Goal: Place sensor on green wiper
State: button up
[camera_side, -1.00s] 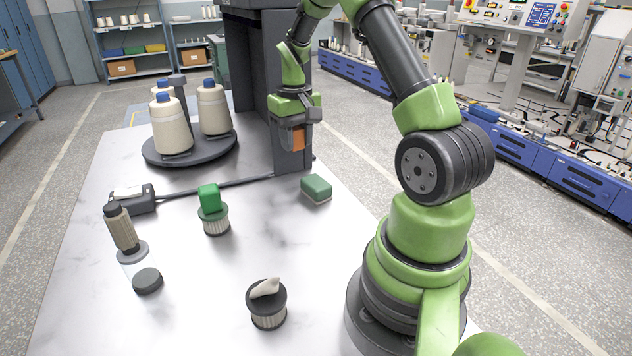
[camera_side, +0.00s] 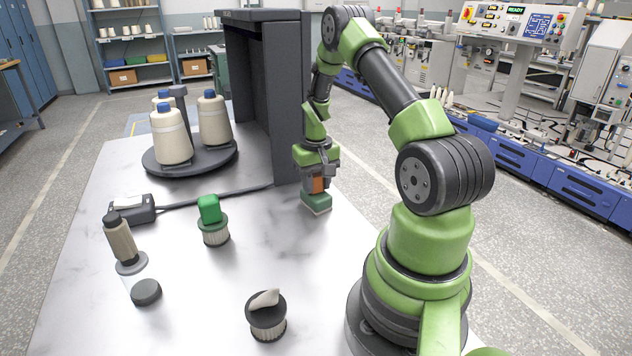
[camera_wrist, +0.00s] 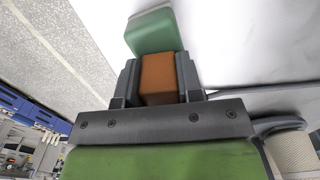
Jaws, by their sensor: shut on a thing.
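My gripper (camera_side: 316,182) is low over the far right part of the table, shut on an orange-brown block that I take as the sensor (camera_side: 318,185). In the wrist view the sensor (camera_wrist: 158,75) sits between the two fingers. A dark green block with a pale underside, which I take as the green wiper (camera_side: 317,203), lies on the table directly under the sensor. In the wrist view the wiper (camera_wrist: 150,32) shows just beyond the sensor, partly covered by it. I cannot tell whether the two touch.
A bright green block (camera_side: 209,208) sits on a ribbed round part (camera_side: 215,233). A second ribbed part (camera_side: 267,325) holds a pale piece. Yarn cones stand on a round black base (camera_side: 190,162). A tall dark frame (camera_side: 287,100) stands close to my gripper.

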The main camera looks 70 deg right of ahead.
jog(key=o, duration=0.9)
jog(key=shift+f, duration=0.1)
notch_tip(320, 180, up, 12)
jog(key=shift+f, duration=0.1)
jog(key=a+r+n+t, duration=0.2)
jog(key=a+r+t, duration=0.2)
jog(key=a+r, duration=1.05)
jog(key=s+a+n+t+y, duration=0.2)
jog(key=s+a, duration=0.7)
jog(key=a, duration=0.5)
jog(key=shift+s+r+n+t, duration=0.2)
jog(key=shift+r+n+t, duration=0.2)
jog(key=shift+n+t, duration=0.15)
